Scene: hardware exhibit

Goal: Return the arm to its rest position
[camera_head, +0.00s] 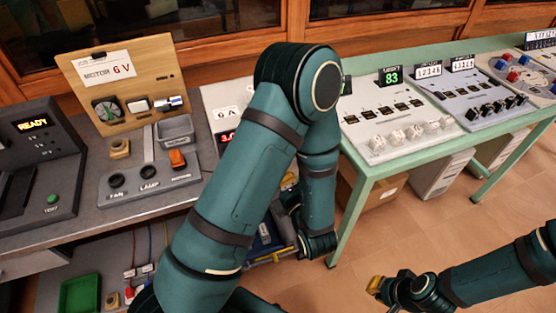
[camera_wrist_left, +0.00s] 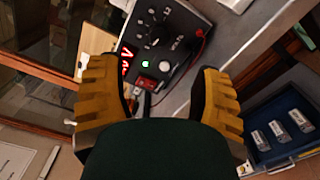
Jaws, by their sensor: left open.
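My left arm (camera_head: 235,165) rises through the middle of the head view, bends at the elbow and comes down beside the green table. Its gripper is not clear there. In the left wrist view my left gripper (camera_wrist_left: 160,88) shows two yellow and black fingers spread wide apart, with nothing held between them. Beyond the fingers is a dark instrument box (camera_wrist_left: 177,28) with a red display and a lit green button. My right gripper (camera_head: 376,286) has yellow fingers and hangs low over the floor at the lower right of the head view. Its opening is too small to tell.
A grey bench with a wooden panel (camera_head: 140,60) and a READY console (camera_head: 38,160) stands at left. The green table (camera_head: 350,205) with control panels is close at right of my left arm. A blue tray (camera_wrist_left: 285,112) holds several grey blocks. Tiled floor (camera_head: 425,225) is open at lower right.

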